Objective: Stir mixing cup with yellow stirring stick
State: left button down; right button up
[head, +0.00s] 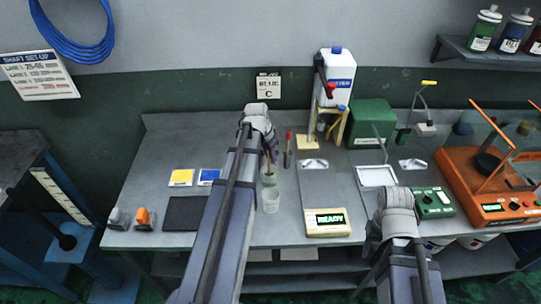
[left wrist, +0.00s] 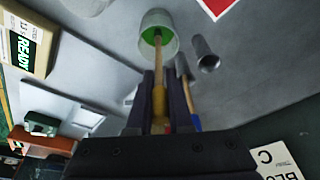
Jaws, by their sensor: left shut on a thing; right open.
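The yellow stirring stick (left wrist: 158,98) is between the two fingers of my left gripper (left wrist: 159,80), which is shut on it. In the left wrist view its pale shaft reaches into the mixing cup (left wrist: 146,22), a translucent cup with green inside. The stick's lower end is inside the cup. In the head view the cup (head: 268,180) is on the bench just below my left gripper (head: 268,152), whose fingers are partly hidden by my wrist. My right gripper (head: 377,229) is open at the bench's front right, its fingertips mostly hidden.
Another clear cup (head: 271,203) stands just in front. A grey holder (left wrist: 206,54) and other sticks are close beside the mixing cup. A READY scale (head: 328,224) is to the right, yellow (head: 181,177) and blue cards to the left. An orange machine (head: 497,212) fills the right end.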

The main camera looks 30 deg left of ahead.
pick_arm(q)
jog(key=shift+r+p, duration=3.6)
jog(key=shift+r, duration=0.25)
